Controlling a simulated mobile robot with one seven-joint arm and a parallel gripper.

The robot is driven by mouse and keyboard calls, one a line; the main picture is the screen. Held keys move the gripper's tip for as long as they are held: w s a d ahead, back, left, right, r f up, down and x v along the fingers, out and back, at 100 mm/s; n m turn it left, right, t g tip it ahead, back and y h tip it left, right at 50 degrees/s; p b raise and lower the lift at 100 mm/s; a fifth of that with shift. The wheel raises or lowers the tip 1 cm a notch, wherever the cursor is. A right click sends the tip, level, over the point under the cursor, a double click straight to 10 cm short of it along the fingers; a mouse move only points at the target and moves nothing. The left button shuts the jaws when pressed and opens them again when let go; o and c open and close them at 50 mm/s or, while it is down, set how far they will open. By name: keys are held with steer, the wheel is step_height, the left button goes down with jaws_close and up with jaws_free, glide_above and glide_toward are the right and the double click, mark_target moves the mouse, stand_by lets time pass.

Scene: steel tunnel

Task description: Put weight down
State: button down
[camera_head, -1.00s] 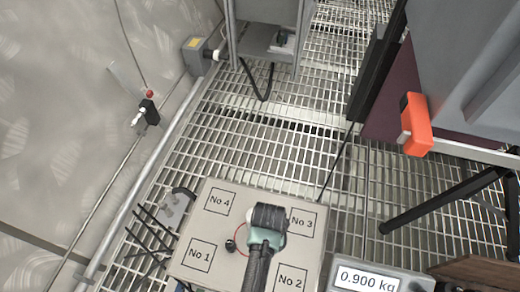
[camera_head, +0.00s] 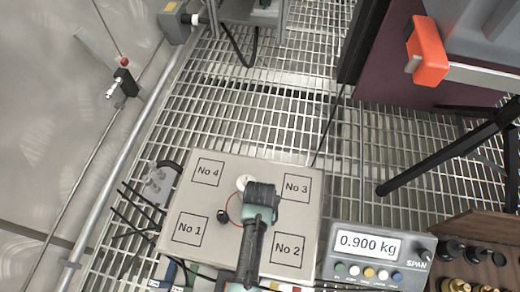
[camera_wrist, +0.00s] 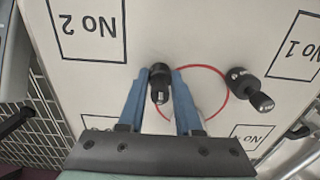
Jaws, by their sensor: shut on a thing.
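My gripper (camera_wrist: 162,80) has blue fingers shut on a black weight (camera_wrist: 160,92), which stands between the fingertips at the edge of a red circle. The circle is drawn on the pale scale plate (camera_head: 212,245), whose corners are marked No 1 to No 4. In the head view my gripper (camera_head: 262,195) hides the held weight and part of the circle. I cannot tell whether the held weight touches the plate. A second black weight (camera_wrist: 247,88) is on the plate at the opposite side of the circle; it also shows in the head view (camera_head: 223,216).
The scale display (camera_head: 370,246) reads 0.900 kg. A wooden weight box (camera_head: 470,232) with black and brass weights is at the lower right. A grey plug box (camera_head: 158,184) with cables is left of the plate. Open metal grating lies behind.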

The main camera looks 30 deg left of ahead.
steer(key=shift+f, duration=0.2)
steer(key=c, duration=0.6)
jaws_free()
steer(key=shift+r, duration=0.1)
step_height(320, 180, up, 12)
steer(key=p, duration=0.8)
steer(key=shift+r, duration=0.15)
